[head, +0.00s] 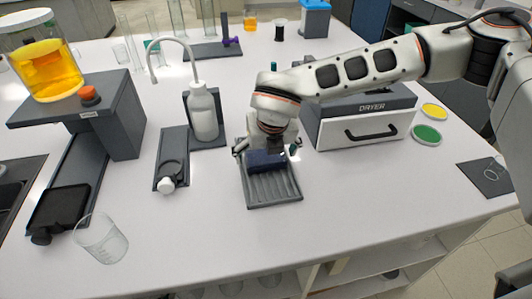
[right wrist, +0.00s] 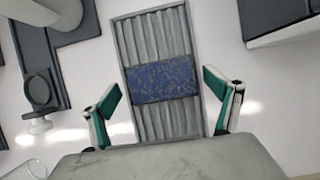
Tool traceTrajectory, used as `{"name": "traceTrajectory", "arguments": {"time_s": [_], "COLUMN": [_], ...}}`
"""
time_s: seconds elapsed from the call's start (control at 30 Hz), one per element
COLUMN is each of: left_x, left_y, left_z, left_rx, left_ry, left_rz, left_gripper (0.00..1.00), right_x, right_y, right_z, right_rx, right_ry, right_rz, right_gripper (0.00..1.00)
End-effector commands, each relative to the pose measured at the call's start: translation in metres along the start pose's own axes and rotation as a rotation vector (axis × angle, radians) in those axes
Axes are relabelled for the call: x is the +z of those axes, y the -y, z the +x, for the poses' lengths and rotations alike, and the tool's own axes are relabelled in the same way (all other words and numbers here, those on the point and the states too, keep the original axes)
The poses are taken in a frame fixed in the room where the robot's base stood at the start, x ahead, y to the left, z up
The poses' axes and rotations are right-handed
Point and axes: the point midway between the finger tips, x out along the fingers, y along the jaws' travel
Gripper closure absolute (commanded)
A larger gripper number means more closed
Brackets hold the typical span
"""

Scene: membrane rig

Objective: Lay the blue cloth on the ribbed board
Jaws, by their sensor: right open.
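The blue cloth (head: 266,161) lies flat across the ribbed board (head: 274,190), over the middle of its ribs. In the right wrist view the cloth (right wrist: 165,81) is a speckled blue rectangle, with bare ribs of the board (right wrist: 150,36) showing beyond it and on the near side. My right gripper (head: 267,150) is above the board and cloth. Its fingers (right wrist: 168,108) are spread wide, one on each side of the board, and hold nothing. My left gripper is in neither view.
A grey dryer (head: 365,120) stands right of the board. A white wash bottle (head: 203,112) and a dark holder with a white knob (head: 170,165) stand to the left. An empty beaker (head: 101,240) is at the front left.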

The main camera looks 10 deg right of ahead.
Motion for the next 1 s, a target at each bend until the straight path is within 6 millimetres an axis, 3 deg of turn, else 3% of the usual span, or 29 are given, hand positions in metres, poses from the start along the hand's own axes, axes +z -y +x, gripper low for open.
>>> {"name": "traceTrajectory", "arguments": {"time_s": [0.6, 1.0], "left_x": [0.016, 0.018], "left_y": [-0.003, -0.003], "left_z": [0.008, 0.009], "left_rx": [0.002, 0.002], "left_ry": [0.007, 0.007], "left_rz": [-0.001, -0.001], "left_gripper": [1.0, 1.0], "right_x": [0.001, 0.001], "right_y": [0.0, 0.0], "right_z": [-0.108, -0.122], "right_rx": [0.001, 0.0], "right_ry": [0.003, 0.0], "right_rz": [0.0, -0.001], "right_gripper": [0.11, 0.11]}}
